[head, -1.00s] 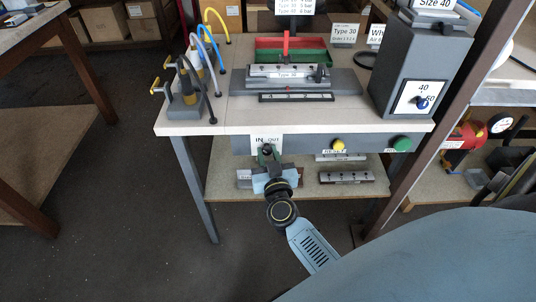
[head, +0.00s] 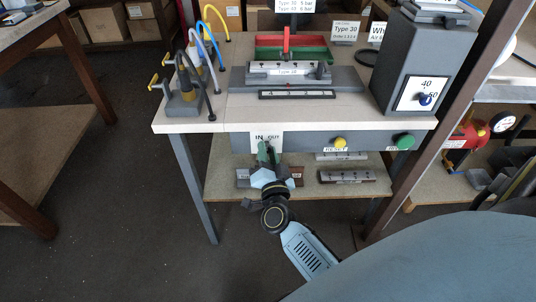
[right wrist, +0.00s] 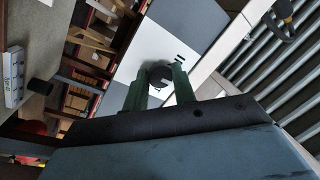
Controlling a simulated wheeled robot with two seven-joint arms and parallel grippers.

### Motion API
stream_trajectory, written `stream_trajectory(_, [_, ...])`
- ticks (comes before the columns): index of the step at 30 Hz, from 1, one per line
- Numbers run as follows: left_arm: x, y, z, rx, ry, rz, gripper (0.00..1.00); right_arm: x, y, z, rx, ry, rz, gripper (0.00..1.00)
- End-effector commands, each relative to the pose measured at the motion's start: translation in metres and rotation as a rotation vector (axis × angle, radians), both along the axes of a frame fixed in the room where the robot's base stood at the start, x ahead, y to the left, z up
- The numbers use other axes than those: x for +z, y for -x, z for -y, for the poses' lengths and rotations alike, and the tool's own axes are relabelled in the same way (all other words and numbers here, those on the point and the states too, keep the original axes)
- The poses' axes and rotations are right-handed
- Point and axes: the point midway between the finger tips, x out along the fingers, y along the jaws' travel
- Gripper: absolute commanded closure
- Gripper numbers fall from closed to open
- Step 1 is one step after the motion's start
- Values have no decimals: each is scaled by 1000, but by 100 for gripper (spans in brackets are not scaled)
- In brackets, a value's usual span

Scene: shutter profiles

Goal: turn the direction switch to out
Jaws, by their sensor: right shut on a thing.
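The direction switch is a dark knob (head: 269,146) on a white plate (head: 257,142) marked IN and OUT, on the front of the bench. My right gripper (head: 268,156) reaches up to it from below, its green fingers closed around the knob. In the right wrist view the fingers (right wrist: 161,85) sit on either side of the dark knob (right wrist: 160,70), in front of the white plate (right wrist: 150,45). The fingers hide part of the knob, so I cannot tell its exact pointing. My left gripper is not in view.
A yellow RESET button (head: 339,142) and a green button (head: 404,142) are to the right on the same front panel. Below is a shelf (head: 225,180) with metal profiles (head: 347,176). A grey box with a dial (head: 420,93) stands on the bench.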

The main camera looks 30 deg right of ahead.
Motion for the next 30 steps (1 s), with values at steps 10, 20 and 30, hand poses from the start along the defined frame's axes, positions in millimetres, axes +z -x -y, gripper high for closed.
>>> stream_trajectory(10, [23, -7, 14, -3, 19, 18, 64, -2, -1, -2, 1, -283, 174, 96])
stream_trajectory(20, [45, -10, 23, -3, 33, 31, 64, -1, -1, -2, 1, -524, 322, 96])
stream_trajectory(30, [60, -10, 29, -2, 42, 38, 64, -1, -1, -3, 1, -675, 414, 96])
